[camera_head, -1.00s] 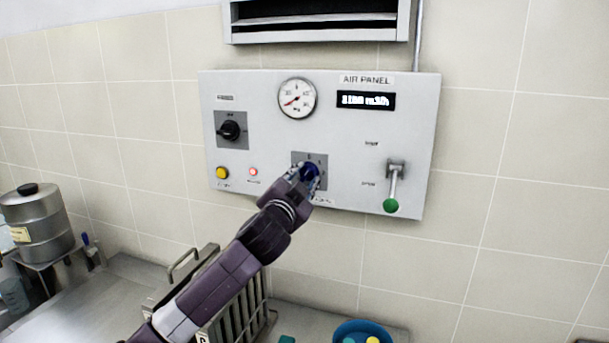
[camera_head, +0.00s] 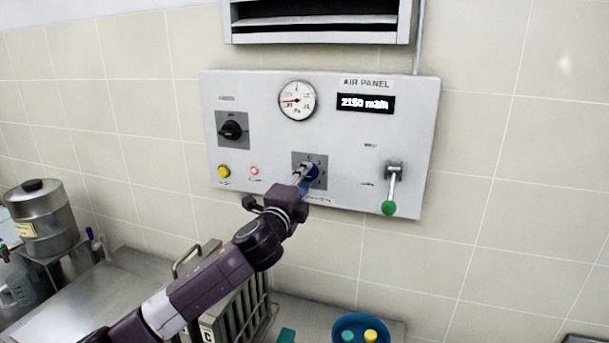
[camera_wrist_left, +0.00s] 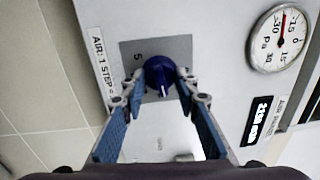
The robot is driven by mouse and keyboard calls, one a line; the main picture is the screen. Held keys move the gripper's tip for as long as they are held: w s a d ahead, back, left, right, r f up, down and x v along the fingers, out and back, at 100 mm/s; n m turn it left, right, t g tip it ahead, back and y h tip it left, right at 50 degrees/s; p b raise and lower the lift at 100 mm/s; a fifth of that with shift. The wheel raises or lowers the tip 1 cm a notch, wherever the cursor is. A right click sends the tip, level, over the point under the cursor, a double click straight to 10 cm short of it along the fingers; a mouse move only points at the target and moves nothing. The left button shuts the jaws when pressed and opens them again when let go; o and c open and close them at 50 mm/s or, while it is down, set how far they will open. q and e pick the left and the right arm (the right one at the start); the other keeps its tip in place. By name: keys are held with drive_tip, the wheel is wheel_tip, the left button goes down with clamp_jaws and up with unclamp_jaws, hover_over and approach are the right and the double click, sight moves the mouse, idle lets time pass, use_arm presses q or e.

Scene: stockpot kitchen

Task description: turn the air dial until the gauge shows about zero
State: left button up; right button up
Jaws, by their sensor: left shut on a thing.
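The air dial is a dark blue knob (camera_wrist_left: 160,78) on a grey square plate (camera_head: 319,165) low in the middle of the panel. My left gripper (camera_head: 304,173) is at the dial; in the left wrist view its two blue fingers (camera_wrist_left: 160,88) close on either side of the knob. In the head view the gripper partly covers the dial. The round white gauge (camera_head: 297,100) is above it, its red needle pointing left. In the left wrist view the gauge (camera_wrist_left: 278,38) shows the needle between the left-end 30 and the neighbouring 15, away from 0.
The display (camera_head: 365,103) reads about 2150 m3/h. A black switch (camera_head: 231,130), a yellow button (camera_head: 223,171), a red light (camera_head: 254,171) and a green-knobbed lever (camera_head: 389,207) share the panel. A metal rack (camera_head: 236,310) and blue bowl (camera_head: 345,318) stand below.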

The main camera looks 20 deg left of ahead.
use_arm(q)
drive_tip(key=shift+f+m, duration=0.1)
drive_tip(key=shift+m, duration=0.6)
drive_tip(key=o, duration=1.1)
drive_tip(key=shift+o, duration=0.2)
drive_tip(key=s, duration=1.2)
drive_tip(key=shift+a+f, duration=0.25)
drive_tip(key=shift+f, duration=0.15)
